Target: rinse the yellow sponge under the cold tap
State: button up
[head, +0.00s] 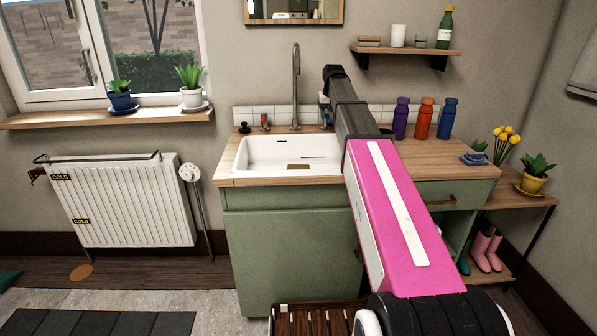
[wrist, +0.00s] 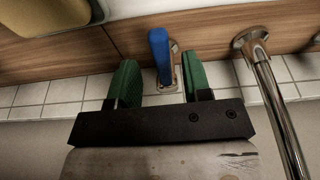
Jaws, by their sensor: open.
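My gripper (wrist: 158,68) is open, with one green finger on each side of a blue tap lever (wrist: 160,50). The lever stands between the fingers, with gaps showing on both sides. The chrome spout (wrist: 272,90) rises to the right of the gripper in the wrist view. In the head view the tall tap (head: 296,88) stands behind the white sink (head: 250,160), with a red lever (head: 265,122) to its left. My arm hides most of the blue lever there.
Purple (head: 401,118), red (head: 426,119) and blue (head: 448,118) bottles stand on the wooden counter right of my arm. A black knob (head: 244,128) sits at the counter's back left. A wall shelf (head: 408,51) hangs above. White tiles (wrist: 50,93) line the wall behind the taps.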

jog(key=shift+w+v, duration=0.2)
jog(key=shift+v, duration=0.6)
jog(key=shift+w+v, duration=0.2)
jog(key=shift+v, duration=0.6)
jog(key=shift+w+v, duration=0.2)
jog(key=shift+v, duration=0.65)
jog(key=shift+r, duration=0.1)
